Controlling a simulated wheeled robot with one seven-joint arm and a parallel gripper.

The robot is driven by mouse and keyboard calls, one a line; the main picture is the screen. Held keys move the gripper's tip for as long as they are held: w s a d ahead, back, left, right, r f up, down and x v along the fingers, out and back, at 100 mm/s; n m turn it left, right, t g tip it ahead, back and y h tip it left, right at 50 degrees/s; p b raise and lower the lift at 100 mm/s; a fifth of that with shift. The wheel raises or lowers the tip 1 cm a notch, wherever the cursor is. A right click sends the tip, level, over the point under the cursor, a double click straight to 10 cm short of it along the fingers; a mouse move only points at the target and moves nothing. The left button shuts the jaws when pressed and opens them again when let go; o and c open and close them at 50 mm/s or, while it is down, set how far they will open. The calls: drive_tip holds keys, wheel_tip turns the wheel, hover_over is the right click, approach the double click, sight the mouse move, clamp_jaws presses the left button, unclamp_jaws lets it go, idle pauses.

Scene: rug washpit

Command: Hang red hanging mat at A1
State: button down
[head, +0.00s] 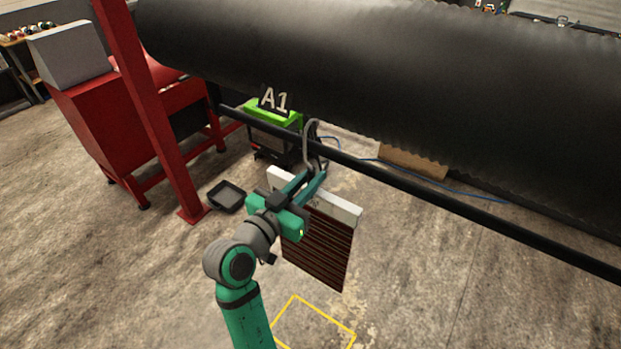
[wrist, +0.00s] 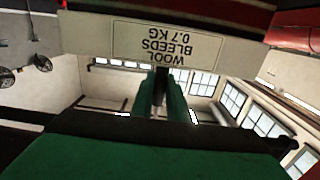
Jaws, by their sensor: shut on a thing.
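The hanging mat (head: 318,249) is dark red-brown with stripes and hangs below a white header bar (head: 345,212). In the wrist view the header (wrist: 215,45) reads "WOOL BLEEDS 0.7 KG" upside down, with a red strip of mat (wrist: 225,13) above it. A grey hook (head: 312,127) rises above the bar, at the black rail (head: 400,182), near the A1 sign (head: 273,99). I cannot tell whether the hook rests on the rail. My gripper (head: 318,177) is shut on the mat's hanger, just below the rail; its fingers (wrist: 163,92) hide the grasp point.
A large black roller (head: 400,75) spans above the rail. A red post (head: 150,110) and red machine stand at left. A green-topped box (head: 275,130) is behind the rail, and a black tray (head: 227,196) lies on the floor. A yellow outline (head: 312,325) marks clear floor in front.

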drive_tip(key=shift+f, duration=1.95)
drive_tip(key=c, duration=1.6)
unclamp_jaws()
drive_tip(key=shift+c, duration=0.2)
drive_tip(key=shift+f, duration=0.1)
drive_tip(key=shift+w, duration=0.1)
drive_tip(key=v, duration=1.1)
drive_tip(key=shift+d, duration=0.1)
